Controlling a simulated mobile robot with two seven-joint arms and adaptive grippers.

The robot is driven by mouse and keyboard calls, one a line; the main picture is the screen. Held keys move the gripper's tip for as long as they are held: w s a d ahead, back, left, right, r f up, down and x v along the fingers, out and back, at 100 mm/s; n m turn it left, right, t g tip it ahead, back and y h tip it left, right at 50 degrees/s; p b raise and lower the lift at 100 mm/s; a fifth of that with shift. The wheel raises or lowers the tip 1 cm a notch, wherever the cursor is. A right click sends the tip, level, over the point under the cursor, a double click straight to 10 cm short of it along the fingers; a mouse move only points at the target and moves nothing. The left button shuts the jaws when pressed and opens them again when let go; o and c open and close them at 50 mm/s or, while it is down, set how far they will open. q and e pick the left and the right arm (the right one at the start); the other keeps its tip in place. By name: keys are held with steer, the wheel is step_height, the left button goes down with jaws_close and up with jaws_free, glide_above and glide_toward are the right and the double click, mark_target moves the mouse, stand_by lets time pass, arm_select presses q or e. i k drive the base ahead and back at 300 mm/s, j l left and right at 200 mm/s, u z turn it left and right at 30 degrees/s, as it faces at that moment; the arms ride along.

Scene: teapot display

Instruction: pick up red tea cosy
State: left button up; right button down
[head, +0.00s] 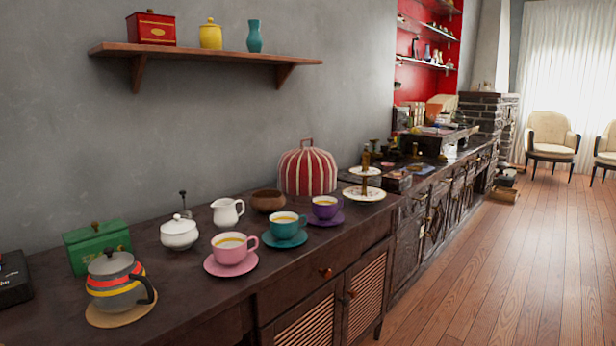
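The red tea cosy (308,171) is dome-shaped with red and pale stripes and a small loop on top. In the head view it stands upright near the back of the dark wooden sideboard (200,306), close to the grey wall. A brown bowl (268,200) stands at its left front, and a tiered stand (364,187) is at its right. The purple cup (325,207) on its saucer is in front of it. Neither of my grippers shows in the head view.
Teal (285,225) and pink (231,248) cups, a white jug (227,212), a white sugar pot (179,233), a striped teapot (117,280) and a green box (97,245) crowd the left. A shelf (205,53) hangs above. The wooden floor (480,270) at right is clear.

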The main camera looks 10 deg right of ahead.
mark_target(302, 171)
steer(key=i+l, duration=0.1)
steer(key=l, duration=0.25)
steer(key=i+l, duration=0.1)
steer(key=l, duration=0.2)
steer(key=i+l+u, duration=0.1)
steer(key=l, duration=0.25)
steer(key=i+l+u, duration=0.15)
steer(key=l+u, duration=0.25)
steer(key=l, duration=1.35)
steer(key=l+u, duration=0.4)
steer(key=l, duration=1.35)
steer(key=k, duration=0.05)
